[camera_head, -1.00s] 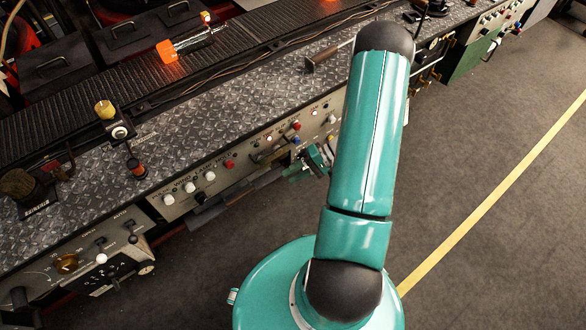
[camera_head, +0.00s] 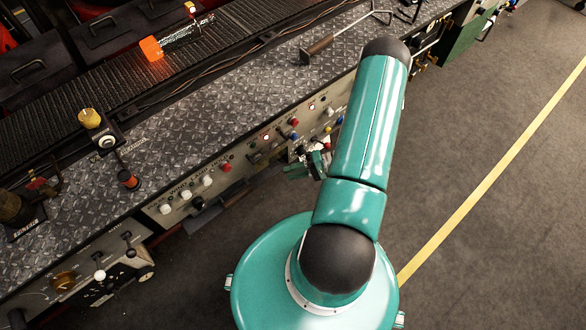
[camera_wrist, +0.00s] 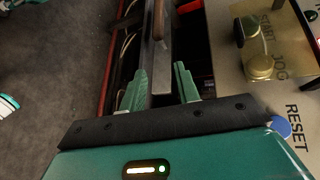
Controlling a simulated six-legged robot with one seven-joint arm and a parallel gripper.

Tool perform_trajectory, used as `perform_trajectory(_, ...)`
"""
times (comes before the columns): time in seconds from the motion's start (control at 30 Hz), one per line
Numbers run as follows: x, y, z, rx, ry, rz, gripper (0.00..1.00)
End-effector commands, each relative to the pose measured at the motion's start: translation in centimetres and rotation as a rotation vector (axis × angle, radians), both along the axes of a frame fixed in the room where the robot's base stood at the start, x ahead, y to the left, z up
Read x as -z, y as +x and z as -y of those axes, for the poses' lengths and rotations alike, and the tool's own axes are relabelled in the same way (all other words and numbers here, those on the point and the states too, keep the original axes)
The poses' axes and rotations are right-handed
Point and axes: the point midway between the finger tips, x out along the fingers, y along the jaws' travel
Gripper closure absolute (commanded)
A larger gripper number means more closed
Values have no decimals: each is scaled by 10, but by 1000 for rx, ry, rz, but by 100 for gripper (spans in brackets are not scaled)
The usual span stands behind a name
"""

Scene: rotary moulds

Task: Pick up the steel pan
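My gripper (camera_wrist: 160,84) is open in the wrist view, its two green fingers apart. A narrow grey metal strip (camera_wrist: 161,72) with a brown handle-like end (camera_wrist: 158,20) lies beyond and between the fingertips. I cannot tell whether it is the steel pan, and I see no finger closed on it. In the head view my gripper (camera_head: 306,166) is small and partly hidden by my arm, low beside the front panel of the bench. A grey flat piece (camera_head: 240,191) with a dark end projects below that panel, left of my gripper; what it is stays unclear.
The control panel (camera_head: 205,182) carries knobs and buttons close to my gripper; its RESET label shows in the wrist view. A glowing orange piece (camera_head: 151,48) sits on the conveyor. Open floor (camera_head: 470,240) lies right.

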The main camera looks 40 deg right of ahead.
Motion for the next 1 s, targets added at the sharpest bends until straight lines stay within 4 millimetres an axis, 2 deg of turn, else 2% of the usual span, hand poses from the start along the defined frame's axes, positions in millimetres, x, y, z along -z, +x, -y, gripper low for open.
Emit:
perform_trajectory(0.23, 0, -1, -1, 0, -1, -1, 68)
perform_trajectory(0.37, 3, 5, -10, -3, 2, 0, 68)
perform_trajectory(1.0, 32, 61, -98, -2, 0, -1, 68)
